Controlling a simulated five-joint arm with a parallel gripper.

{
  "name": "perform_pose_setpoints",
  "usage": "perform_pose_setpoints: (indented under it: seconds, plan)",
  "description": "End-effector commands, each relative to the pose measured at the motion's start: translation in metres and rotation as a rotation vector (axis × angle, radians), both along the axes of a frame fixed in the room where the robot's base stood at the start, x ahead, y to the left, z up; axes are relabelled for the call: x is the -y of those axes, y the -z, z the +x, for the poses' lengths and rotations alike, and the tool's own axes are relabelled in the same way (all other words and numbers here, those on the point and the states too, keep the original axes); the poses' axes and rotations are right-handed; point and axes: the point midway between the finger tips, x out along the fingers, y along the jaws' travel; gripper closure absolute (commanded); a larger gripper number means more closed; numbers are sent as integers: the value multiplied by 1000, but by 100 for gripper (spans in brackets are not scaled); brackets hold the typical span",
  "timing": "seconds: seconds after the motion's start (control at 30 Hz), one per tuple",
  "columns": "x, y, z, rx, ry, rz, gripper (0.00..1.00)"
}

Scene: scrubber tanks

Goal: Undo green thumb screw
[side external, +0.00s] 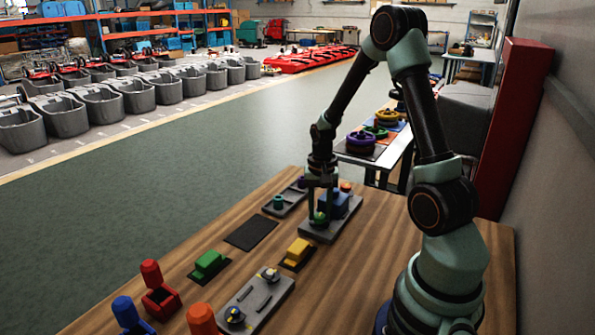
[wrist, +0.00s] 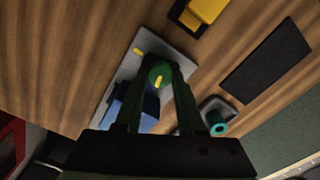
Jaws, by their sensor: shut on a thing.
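The green thumb screw (wrist: 158,75) is a round green knob with a yellow mark across its top. It sits on a grey plate (wrist: 118,78) beside a blue block (wrist: 120,112). In the side view the green thumb screw (side external: 319,216) shows low on the grey plate (side external: 318,232), partly hidden by my fingers. My gripper (side external: 321,208) points straight down and is shut on the knob. In the wrist view my gripper (wrist: 160,82) has one finger on each side of it. The blue block (side external: 338,204) stands behind the gripper in the side view.
A yellow block (side external: 298,252) and a green block (side external: 208,264) sit on dark pads. A bare black pad (side external: 248,233) lies left of the plate. A grey tray holds a teal ring (side external: 279,202). A second grey plate (side external: 257,303) with knobs lies in front. Bare wood lies between them.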

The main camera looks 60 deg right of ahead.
Motion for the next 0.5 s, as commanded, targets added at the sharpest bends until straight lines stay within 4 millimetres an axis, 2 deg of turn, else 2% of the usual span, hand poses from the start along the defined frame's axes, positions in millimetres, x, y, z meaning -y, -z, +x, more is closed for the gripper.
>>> perform_pose_setpoints:
  seconds: [0.5]
  plan:
    - [-2,2,1,-1,-491,1,100]
